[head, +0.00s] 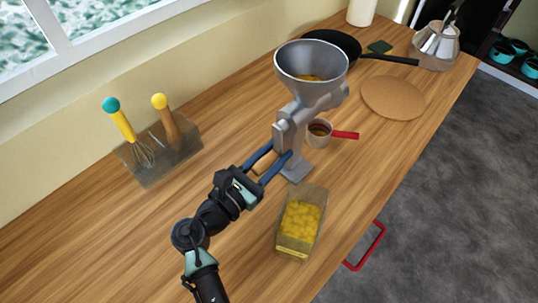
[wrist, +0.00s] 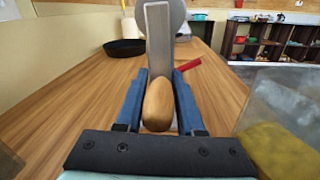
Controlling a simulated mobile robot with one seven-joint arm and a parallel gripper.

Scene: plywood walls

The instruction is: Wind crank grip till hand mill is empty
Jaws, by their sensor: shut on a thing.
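The grey metal hand mill (head: 291,132) stands on the wooden counter, with a wide funnel hopper (head: 311,62) on top. Some yellow-brown grain (head: 312,78) shows low in the hopper. In the wrist view the wooden crank grip (wrist: 158,105) sits between the blue fingers, in front of the grey crank arm (wrist: 159,45). My gripper (head: 272,163) is shut on the crank grip, which is low on the near-left side of the mill. A small cup (head: 319,133) with a red handle stands right of the mill, with brownish stuff inside.
A clear box of yellow pieces (head: 301,221) stands close to the right of my gripper. A utensil holder (head: 158,150) with a whisk is at the left. A black pan (head: 335,43), a round board (head: 393,98) and a kettle (head: 436,45) are farther back.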

